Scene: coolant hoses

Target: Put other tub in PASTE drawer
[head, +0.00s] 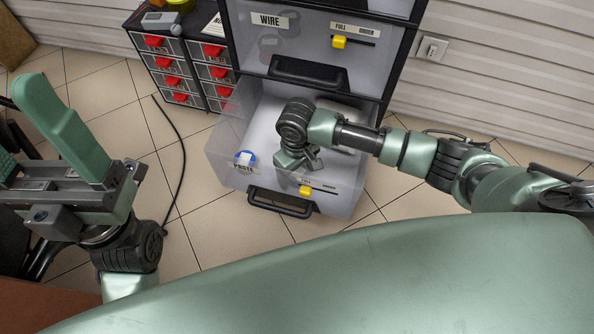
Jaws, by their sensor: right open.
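The PASTE drawer (225,158) is the lower, translucent drawer and is pulled out. A white tub with a blue rim (247,158) shows at its front left, partly behind the PASTE label. My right gripper (297,163) points down inside this drawer, open, to the right of that tub and apart from it. Its wrist hides part of the drawer floor, and I cannot see anything between its fingers. My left gripper (60,128) is raised at the left; one long green finger shows clearly, and the other side is cut off by the picture edge. No second tub is clearly visible.
The WIRE drawer (310,52) above is shut, with blurred shapes behind its front. A small-drawer cabinet (178,62) with red handles stands left, with a device (160,20) on top. A black cable (182,150) lies on the tiled floor. A wall socket (432,48) is at right.

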